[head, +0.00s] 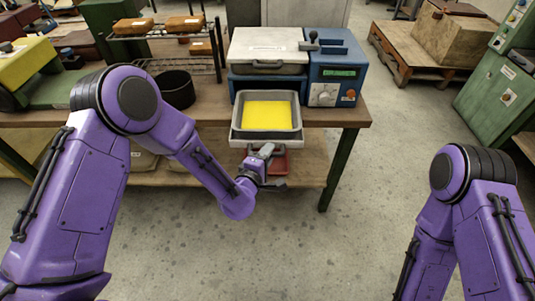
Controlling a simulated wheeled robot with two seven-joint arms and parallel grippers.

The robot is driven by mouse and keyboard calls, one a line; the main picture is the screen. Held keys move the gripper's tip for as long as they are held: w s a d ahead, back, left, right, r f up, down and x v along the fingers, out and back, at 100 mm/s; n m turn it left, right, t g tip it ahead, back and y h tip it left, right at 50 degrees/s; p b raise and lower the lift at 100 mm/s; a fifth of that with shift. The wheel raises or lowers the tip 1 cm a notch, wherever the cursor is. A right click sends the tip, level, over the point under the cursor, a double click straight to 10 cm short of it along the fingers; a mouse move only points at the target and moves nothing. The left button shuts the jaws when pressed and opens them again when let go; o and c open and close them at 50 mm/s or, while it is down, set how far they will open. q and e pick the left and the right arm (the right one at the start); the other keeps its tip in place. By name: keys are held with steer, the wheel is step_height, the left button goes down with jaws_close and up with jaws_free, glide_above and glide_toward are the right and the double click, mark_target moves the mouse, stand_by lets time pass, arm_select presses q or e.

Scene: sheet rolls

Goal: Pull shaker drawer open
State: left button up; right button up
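The blue shaker (335,68) stands on the workbench in the head view, with a dial and small display on its front. Its drawer (236,128) sticks out toward me past the bench's front edge. A grey tray (297,106) with a yellow sheet-like filling (267,115) sits in the drawer. My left gripper (266,156) is right at the drawer's front, at handle height. The gripper hides the handle, so I cannot tell whether its fingers are closed on it. My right gripper is out of view; only my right arm shows at the lower right.
A grey lidded box (268,46) rests on top of the shaker's left part. A black round container (176,88) and a wire rack (160,40) with brown blocks stand to the left. A red object (278,162) shows behind my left gripper. The floor in front is clear.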

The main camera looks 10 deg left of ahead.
arm_select(q)
steer(key=shift+s, duration=0.1)
steer(key=b+v, duration=0.2)
steer(key=v, duration=0.8)
steer(key=shift+s+r, duration=0.15)
steer(key=shift+a, duration=0.15)
